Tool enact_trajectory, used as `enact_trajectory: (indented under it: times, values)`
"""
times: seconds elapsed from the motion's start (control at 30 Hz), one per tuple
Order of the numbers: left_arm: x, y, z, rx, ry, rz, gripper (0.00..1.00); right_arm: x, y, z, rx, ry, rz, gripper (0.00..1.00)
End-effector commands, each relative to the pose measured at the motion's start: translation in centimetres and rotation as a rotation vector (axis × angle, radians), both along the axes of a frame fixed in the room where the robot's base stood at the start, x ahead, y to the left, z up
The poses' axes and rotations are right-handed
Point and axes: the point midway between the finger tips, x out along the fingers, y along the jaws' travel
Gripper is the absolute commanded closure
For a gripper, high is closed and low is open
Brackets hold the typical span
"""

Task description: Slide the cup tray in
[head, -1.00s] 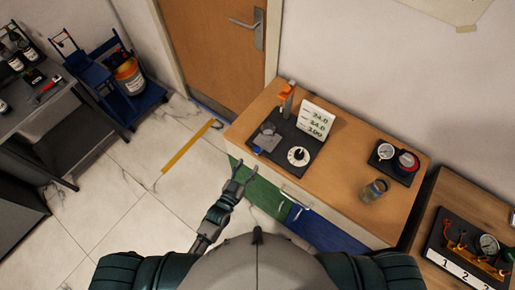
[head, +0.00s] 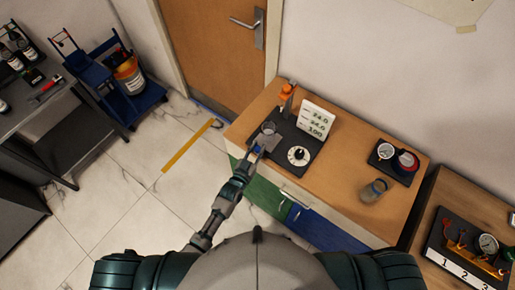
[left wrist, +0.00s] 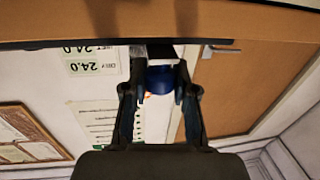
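The cup tray (head: 271,142) is a small grey plate at the left of a dark base on the wooden counter, with a small cup (head: 268,128) at its far end. A blue part (head: 257,149) shows at its near edge. My left gripper (head: 262,146) is at this near edge, partly covering it. In the left wrist view, the two fingers of my left gripper (left wrist: 159,92) stand apart on either side of the blue part (left wrist: 158,80), with gaps visible. How far the tray sits in its base is unclear. My right gripper is not in view.
A white dial (head: 298,156) and a sign with numbers (head: 317,118) stand right of the tray. An orange-topped item (head: 287,90) stands behind. A glass jar (head: 374,190) and a gauge board (head: 396,168) are farther right. The counter middle is clear.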

Motion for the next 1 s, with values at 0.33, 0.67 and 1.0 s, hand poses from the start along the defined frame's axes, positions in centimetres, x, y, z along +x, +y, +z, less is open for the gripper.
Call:
enact_trajectory:
  times: [0.33, 0.67, 1.0]
  values:
    - [0.4, -0.3, -0.1, -0.001, 0.000, 0.000, 1.00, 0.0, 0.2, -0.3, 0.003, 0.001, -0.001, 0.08]
    - [3.6, -2.7, -0.1, -0.002, 0.001, 0.000, 1.00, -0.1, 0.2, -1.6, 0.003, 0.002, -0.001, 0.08]
    - [3.6, -2.6, 0.0, -0.001, 0.002, -0.001, 0.46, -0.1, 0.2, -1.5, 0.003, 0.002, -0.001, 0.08]
